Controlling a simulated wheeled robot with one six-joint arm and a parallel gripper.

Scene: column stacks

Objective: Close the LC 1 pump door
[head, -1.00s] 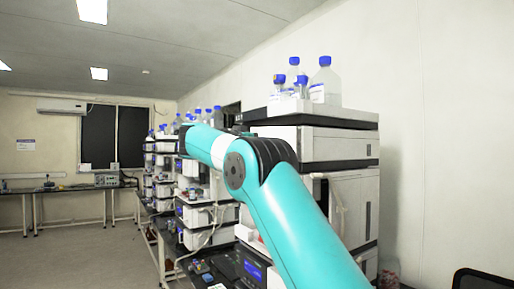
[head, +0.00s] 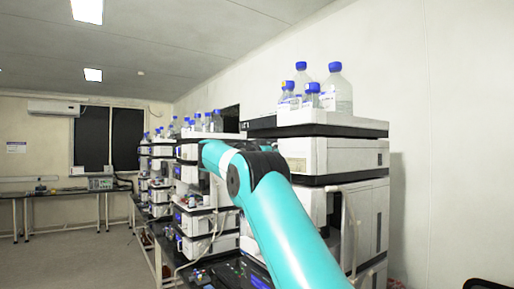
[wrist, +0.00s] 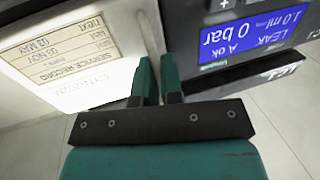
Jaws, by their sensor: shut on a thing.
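In the wrist view, which looks upside down, a white panel with a service record label (wrist: 72,52) fills the left side. I take it to be the pump door (wrist: 118,22). My gripper (wrist: 159,70) is shut on its pale upright edge, with one green finger on each side. To the right is the dark pump front with a lit blue display (wrist: 250,38) reading 0 bar. An LC 1 tag (wrist: 292,71) shows beside it. In the head view my arm hides the gripper and the door.
The near instrument stack (head: 335,155) carries blue-capped bottles (head: 338,92) on top. More stacks (head: 195,190) line the bench at left. The floor (head: 80,258) left of the bench is clear. A dark chair back (head: 486,284) shows at lower right.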

